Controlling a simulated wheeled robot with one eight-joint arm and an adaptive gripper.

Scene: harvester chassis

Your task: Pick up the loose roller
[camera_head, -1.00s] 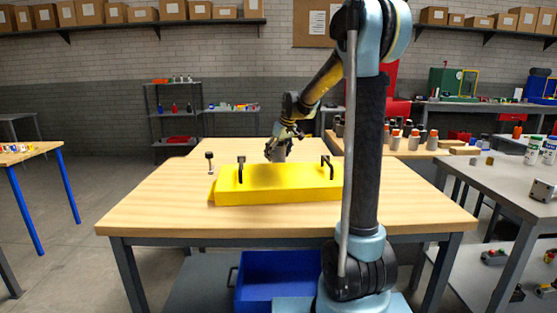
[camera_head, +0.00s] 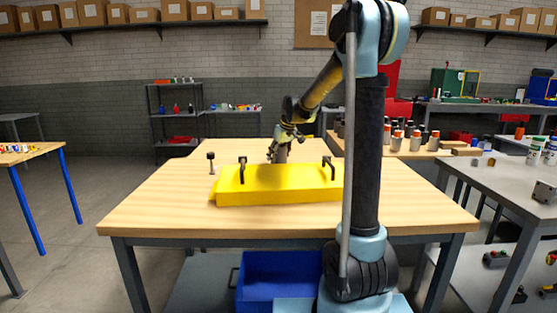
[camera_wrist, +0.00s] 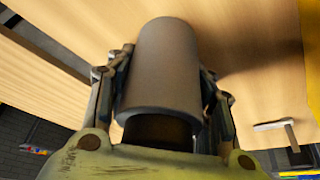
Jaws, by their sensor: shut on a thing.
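The loose roller (camera_wrist: 167,65) is a grey cylinder, seen close up between the two fingers of my gripper (camera_wrist: 165,90) in the wrist view. The fingers press on its sides, and its far end points away from the palm. In the head view my gripper (camera_head: 279,153) is just behind the yellow chassis (camera_head: 270,186) on the wooden table (camera_head: 150,213). The roller is hard to make out there. I cannot tell whether it touches the table.
Two black handles or brackets stand up from the chassis, a left one (camera_head: 242,170) and a right one (camera_head: 329,168). A small dark post (camera_head: 211,162) stands at its left. A blue bin (camera_head: 278,280) is below the table. The table's left part is clear.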

